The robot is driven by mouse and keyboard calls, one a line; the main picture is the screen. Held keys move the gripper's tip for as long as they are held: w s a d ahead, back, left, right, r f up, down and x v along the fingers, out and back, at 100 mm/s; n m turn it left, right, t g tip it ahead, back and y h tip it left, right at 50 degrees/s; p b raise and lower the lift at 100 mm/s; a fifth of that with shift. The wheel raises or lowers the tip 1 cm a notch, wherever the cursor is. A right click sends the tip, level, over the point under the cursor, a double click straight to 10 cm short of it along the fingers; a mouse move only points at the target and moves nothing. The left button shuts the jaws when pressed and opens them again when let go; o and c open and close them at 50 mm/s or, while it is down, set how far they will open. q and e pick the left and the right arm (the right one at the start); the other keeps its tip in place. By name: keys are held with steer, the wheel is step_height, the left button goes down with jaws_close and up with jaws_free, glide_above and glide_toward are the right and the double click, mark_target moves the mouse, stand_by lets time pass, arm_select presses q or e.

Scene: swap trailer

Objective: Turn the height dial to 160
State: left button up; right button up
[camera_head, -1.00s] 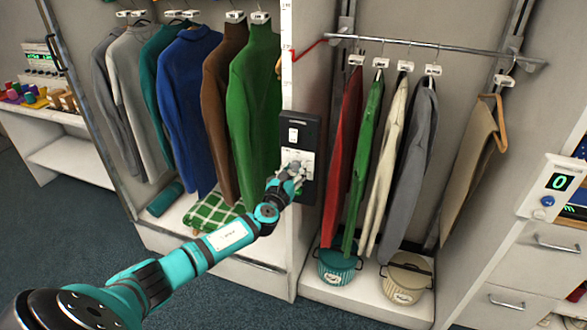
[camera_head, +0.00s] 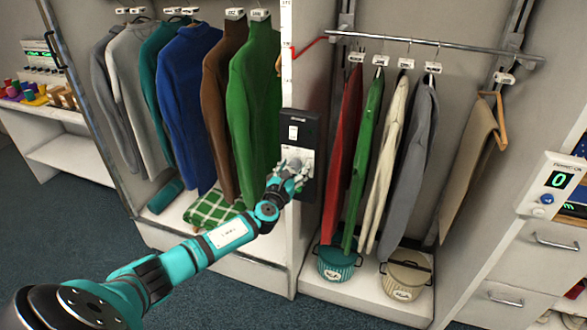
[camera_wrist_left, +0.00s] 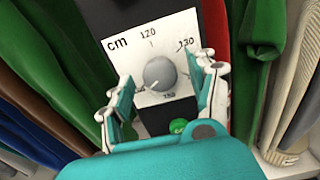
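The height dial (camera_wrist_left: 160,74) is a round grey knob on a white plate (camera_wrist_left: 117,62) marked "cm". In the left wrist view, 120 is printed above the knob and 130 to its upper right. A number below the knob is partly readable, perhaps 150; I cannot read the pointer's setting. The plate sits on a black panel (camera_head: 309,126) on the divider post. My left gripper (camera_wrist_left: 166,78) is open, its fingers on either side of the knob and apart from it in the picture. In the head view the left gripper (camera_head: 292,176) covers the knob. My right gripper is out of view.
A green button (camera_wrist_left: 179,126) is below the plate. Hanging sweaters (camera_head: 187,95) are left of the panel and thin garments (camera_head: 409,150) right of it, under a rail (camera_head: 430,44). Two pots (camera_head: 336,265) stand below. A counter showing 0 (camera_head: 561,180) is at right.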

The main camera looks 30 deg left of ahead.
arm_select(q)
steer(key=v, duration=1.2)
stand_by(0.4)
steer(key=s+a+f+n+g, duration=0.1)
steer(key=s+f+n+g, duration=0.25)
steer(key=f, duration=0.75)
steer(key=s+a+f+n+g, duration=0.1)
steer(key=s+f+n+g, duration=0.3)
steer(key=f, duration=0.6)
steer(key=s+d+f+n+g, duration=0.25)
steer(key=s+f+n, duration=0.75)
steer(key=f, duration=0.6)
steer(key=s+d+f+n+g+h, duration=0.1)
steer(key=s+d+f+n, duration=0.3)
steer(key=s, duration=0.6)
steer(key=s+d+f+n+g+h, duration=0.1)
steer(key=s+d+f+n+g, duration=0.2)
steer(key=s, duration=0.8)
steer(key=s+d+f+n+g+h, duration=0.2)
steer(key=s+d+f+n, duration=0.4)
steer(key=s, duration=0.5)
steer(key=d+f, duration=0.2)
steer(key=d, duration=0.1)
steer(key=shift+f+g, duration=0.3)
steer(key=shift+f, duration=0.05)
